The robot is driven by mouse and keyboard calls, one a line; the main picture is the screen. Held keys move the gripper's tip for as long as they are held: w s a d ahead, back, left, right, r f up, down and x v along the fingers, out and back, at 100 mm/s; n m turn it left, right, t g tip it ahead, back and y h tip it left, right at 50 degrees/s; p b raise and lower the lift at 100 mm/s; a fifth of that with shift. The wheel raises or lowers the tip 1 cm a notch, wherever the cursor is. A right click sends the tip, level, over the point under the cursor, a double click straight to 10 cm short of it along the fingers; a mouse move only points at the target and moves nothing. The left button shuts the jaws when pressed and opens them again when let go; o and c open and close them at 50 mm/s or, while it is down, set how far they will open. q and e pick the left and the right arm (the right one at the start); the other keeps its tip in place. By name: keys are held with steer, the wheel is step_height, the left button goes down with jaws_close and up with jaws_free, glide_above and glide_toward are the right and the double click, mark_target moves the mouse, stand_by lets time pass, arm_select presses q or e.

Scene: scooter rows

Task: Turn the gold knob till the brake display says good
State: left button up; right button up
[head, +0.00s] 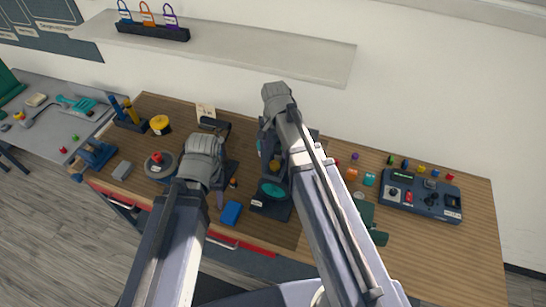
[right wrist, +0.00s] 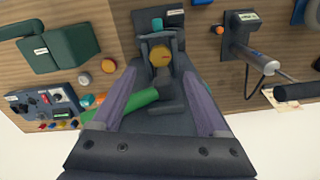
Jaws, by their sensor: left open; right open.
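The gold knob (right wrist: 160,56) sits on a dark stand in the right wrist view, between and just beyond my right fingertips. In the head view the gold knob (head: 275,166) shows partly beside my right arm. My right gripper (right wrist: 160,72) is open around the line of the knob, with no clear contact. My left gripper (head: 221,196) is open and empty over the bench, left of the stand. A dark box with a teal round face (head: 273,190) stands in front of the knob. I cannot read its label or tell whether it is the brake display.
A control panel (head: 421,194) with knobs and buttons stands at the right of the wooden bench (head: 470,240). Small coloured parts lie nearby. A blue block (head: 231,213) lies at the front edge. A wall shelf (head: 240,45) hangs above the bench.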

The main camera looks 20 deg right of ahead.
mark_target(275, 164)
steer(key=shift+f+b, duration=3.8)
steer(key=shift+f, duration=0.15)
steer(key=shift+r, duration=0.1)
jaws_close()
